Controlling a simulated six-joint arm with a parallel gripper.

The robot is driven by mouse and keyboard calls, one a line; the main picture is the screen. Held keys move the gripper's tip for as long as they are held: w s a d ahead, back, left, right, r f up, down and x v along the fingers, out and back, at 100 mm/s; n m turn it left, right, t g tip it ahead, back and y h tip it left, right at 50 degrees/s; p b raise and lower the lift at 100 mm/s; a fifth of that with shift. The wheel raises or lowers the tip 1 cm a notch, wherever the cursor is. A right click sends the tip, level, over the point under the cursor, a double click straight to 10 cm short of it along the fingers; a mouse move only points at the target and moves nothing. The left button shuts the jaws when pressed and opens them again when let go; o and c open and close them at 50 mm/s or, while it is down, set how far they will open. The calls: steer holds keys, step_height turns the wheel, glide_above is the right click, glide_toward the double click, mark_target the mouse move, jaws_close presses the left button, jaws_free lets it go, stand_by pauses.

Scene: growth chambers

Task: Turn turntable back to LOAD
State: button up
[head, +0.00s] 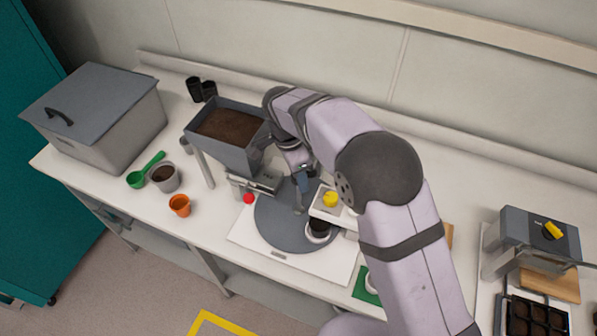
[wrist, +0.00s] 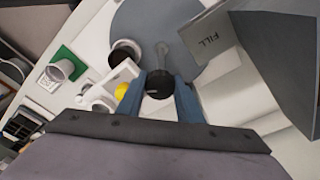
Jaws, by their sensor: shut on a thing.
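The turntable (head: 270,228) is a grey disc on a white base plate (head: 279,254) in the head view; part of it shows in the wrist view (wrist: 135,22). A pot with dark contents (head: 318,229) sits at its right side, partly under a white bracket (head: 325,212) with a yellow knob (head: 330,199). My gripper (head: 302,184) points down over the disc. In the wrist view its blue fingers (wrist: 160,98) are shut on a black round knob (wrist: 159,85) at the end of a grey lever (wrist: 162,57). No LOAD mark is readable.
A soil-filled hopper (head: 229,128) stands left of my gripper; a FILL label (wrist: 209,42) shows close by in the wrist view. A green mat (head: 363,290) is at front right.

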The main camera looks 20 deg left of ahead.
steer(key=m, duration=0.3)
steer(key=m+p, duration=0.1)
steer(key=m, duration=0.2)
steer(key=shift+g+h, duration=0.3)
steer(key=shift+g, duration=0.1)
steer(key=m+p, duration=0.1)
steer(key=m, duration=0.4)
steer(key=shift+m+g, duration=0.4)
steer(key=o, duration=0.6)
steer(key=shift+o, duration=0.2)
